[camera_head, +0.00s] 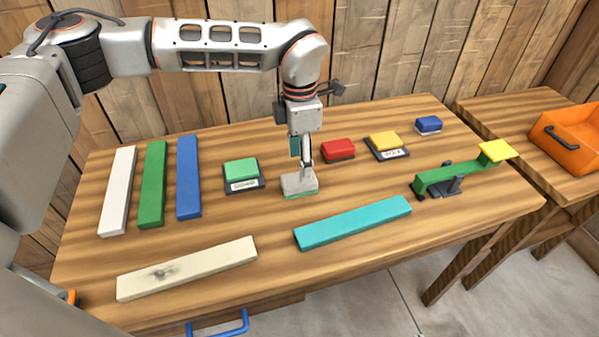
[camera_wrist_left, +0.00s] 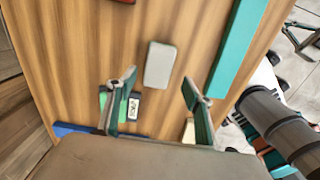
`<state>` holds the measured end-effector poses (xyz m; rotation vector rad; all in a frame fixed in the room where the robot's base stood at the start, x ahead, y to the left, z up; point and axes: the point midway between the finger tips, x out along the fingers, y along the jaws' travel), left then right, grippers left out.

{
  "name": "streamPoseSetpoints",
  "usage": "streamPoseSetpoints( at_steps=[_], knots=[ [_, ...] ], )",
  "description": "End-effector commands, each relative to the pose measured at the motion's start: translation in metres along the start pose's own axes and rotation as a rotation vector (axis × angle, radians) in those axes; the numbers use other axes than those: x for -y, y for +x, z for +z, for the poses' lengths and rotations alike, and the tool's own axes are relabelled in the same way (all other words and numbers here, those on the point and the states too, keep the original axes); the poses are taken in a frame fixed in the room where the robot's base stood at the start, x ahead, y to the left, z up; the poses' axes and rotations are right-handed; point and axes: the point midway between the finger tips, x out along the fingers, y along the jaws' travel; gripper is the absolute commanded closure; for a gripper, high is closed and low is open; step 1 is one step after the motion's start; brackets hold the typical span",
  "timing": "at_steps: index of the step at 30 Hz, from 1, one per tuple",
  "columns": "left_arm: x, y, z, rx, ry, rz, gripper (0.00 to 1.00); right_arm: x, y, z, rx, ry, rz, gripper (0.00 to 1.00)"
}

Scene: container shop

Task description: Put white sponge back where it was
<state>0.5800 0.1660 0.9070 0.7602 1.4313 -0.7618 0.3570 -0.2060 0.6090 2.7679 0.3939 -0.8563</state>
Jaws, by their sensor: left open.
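The white sponge (camera_head: 299,184), a pale grey-white block with a thin green lower edge, lies flat near the middle of the wooden table. My left gripper (camera_head: 302,156) points down just above it, with its jaws open and empty. In the left wrist view, the sponge (camera_wrist_left: 159,65) lies between and beyond the spread green-padded fingertips (camera_wrist_left: 158,82). I cannot tell whether a fingertip touches it. My right gripper is not in view.
Beside the sponge are a green block on a labelled dark pad (camera_head: 242,175) and a red block (camera_head: 338,150). A yellow block (camera_head: 385,140) and blue block (camera_head: 428,125) stand farther right. A turquoise plank (camera_head: 353,222) lies in front; a green seesaw (camera_head: 455,178) stands right.

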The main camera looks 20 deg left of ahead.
Motion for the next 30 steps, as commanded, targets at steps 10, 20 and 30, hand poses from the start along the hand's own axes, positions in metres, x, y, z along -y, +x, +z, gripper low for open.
streamPoseSetpoints(
  at_steps=[10,20,30],
  knots=[
    [-0.001,-0.052,0.000,0.001,0.001,0.002,0.49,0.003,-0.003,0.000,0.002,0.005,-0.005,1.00],
    [0.000,-0.056,0.000,0.000,0.000,-0.001,0.49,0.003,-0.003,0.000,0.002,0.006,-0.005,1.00],
    [0.000,-0.056,0.000,0.000,0.000,0.000,0.49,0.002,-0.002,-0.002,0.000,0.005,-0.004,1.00]
  ],
)
